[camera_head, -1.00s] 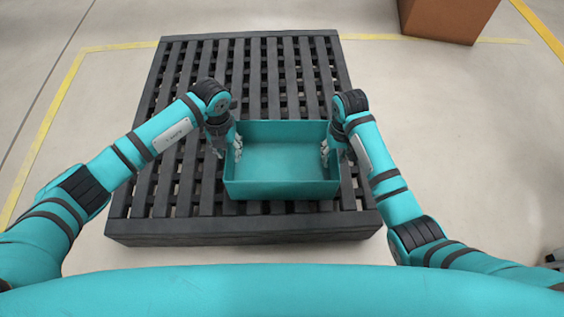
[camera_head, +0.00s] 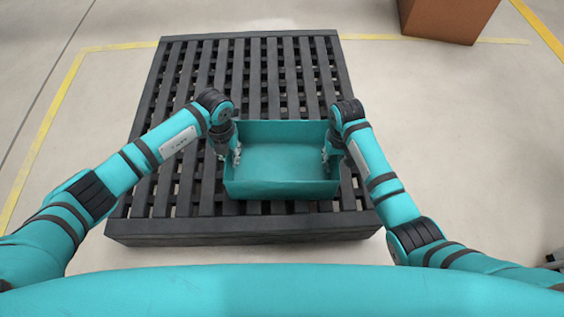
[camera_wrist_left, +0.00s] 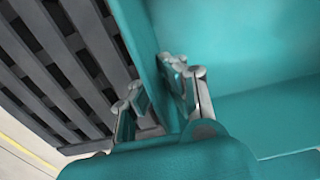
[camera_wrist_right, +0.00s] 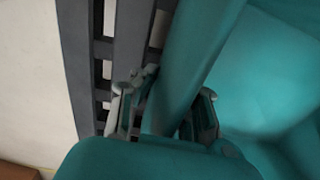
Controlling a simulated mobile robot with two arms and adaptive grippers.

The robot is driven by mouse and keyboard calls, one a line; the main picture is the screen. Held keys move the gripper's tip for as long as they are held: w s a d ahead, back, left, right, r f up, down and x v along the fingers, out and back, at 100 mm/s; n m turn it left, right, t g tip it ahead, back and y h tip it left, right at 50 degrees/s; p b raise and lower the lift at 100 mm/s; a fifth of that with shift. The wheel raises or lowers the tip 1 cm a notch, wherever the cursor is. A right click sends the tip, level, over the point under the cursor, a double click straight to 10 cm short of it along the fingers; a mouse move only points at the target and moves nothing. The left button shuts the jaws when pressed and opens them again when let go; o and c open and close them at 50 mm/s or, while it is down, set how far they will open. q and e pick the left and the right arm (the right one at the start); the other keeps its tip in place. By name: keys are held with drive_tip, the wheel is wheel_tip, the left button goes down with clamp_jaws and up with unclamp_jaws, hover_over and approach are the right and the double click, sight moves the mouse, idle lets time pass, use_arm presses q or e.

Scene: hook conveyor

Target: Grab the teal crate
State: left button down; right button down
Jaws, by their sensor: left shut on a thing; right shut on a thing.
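The teal crate (camera_head: 281,189) is an open, empty box resting on the dark slatted pallet in the head view. My left gripper (camera_head: 235,153) is shut on the crate's left wall. In the left wrist view its fingers (camera_wrist_left: 158,95) straddle that wall, one outside and one inside. My right gripper (camera_head: 329,155) is shut on the right wall. In the right wrist view its fingers (camera_wrist_right: 165,108) sit on both sides of that wall (camera_wrist_right: 193,50). The fingertips are partly hidden in the head view.
The dark slatted pallet (camera_head: 180,200) extends beyond the crate on all sides, mostly bare. A brown box (camera_head: 445,18) stands on the floor at the back right. Yellow lines (camera_head: 45,130) mark the pale floor.

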use_arm(q)
drive_tip(key=shift+r, duration=0.2)
use_arm(e)
drive_tip(key=shift+r, duration=0.2)
